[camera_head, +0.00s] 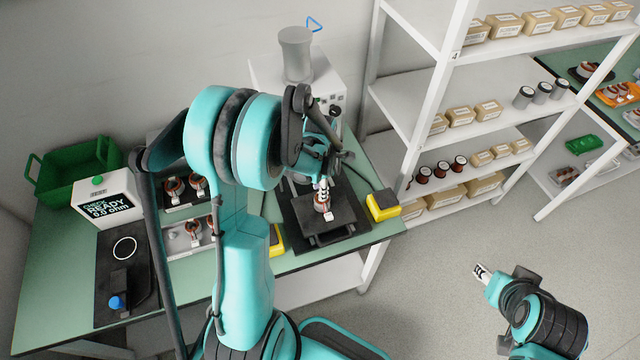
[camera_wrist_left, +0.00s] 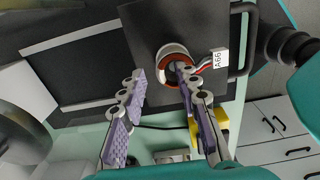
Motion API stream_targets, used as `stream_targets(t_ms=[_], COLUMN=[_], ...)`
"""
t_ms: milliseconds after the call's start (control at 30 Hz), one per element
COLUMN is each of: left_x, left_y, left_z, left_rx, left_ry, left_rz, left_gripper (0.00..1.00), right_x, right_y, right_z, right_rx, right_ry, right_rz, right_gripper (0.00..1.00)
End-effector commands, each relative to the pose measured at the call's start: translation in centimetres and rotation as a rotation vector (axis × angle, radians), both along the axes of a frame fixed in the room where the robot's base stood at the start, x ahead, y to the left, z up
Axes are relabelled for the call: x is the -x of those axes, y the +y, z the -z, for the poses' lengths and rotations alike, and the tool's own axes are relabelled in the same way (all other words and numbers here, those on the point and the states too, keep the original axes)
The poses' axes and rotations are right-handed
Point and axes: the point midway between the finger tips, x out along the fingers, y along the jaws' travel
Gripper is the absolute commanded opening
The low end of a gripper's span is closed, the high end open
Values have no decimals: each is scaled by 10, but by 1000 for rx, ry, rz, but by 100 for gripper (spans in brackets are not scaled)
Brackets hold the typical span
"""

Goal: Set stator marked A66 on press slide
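The stator marked A66 (camera_wrist_left: 168,53) is a pale ring with a copper-brown inside, leads and a white tag (camera_wrist_left: 217,63). It sits on the dark plate of the press slide (camera_wrist_left: 140,30). In the head view the stator (camera_head: 325,206) is on the slide (camera_head: 345,213), partly covered by my left gripper. My left gripper (camera_head: 323,186) is right above it. In the left wrist view the left gripper's fingers (camera_wrist_left: 159,76) are apart; the right one overlaps the stator's edge, and contact cannot be told. My right gripper (camera_head: 482,271) is over the floor, its fingers too small to read.
Two yellow-and-black blocks (camera_head: 383,205) flank the slide. The press (camera_head: 297,55) stands behind. White shelves (camera_head: 420,75) stand at right.

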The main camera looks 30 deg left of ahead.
Motion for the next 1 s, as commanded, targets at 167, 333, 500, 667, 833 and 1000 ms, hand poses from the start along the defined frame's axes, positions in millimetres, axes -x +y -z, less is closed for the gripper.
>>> stream_targets(t_ms=[167,333,500,667,833,1000], left_x=[0,1,1,0,0,0], left_y=[0,0,0,0,0,0], left_z=[-21,-59,-93,-113,-119,-119], left_rx=[0,0,0,0,0,0], left_ry=[0,0,0,0,0,0], left_rz=[0,0,0,0,0,0], left_gripper=[32,32,32,32,32,32], right_x=[0,0,0,0,0,0], right_y=[0,0,0,0,0,0], right_z=[0,0,0,0,0,0], right_rx=[0,0,0,0,0,0], right_ry=[0,0,0,0,0,0], right_rz=[0,0,0,0,0,0], right_gripper=[40,40,40,40,40,40])
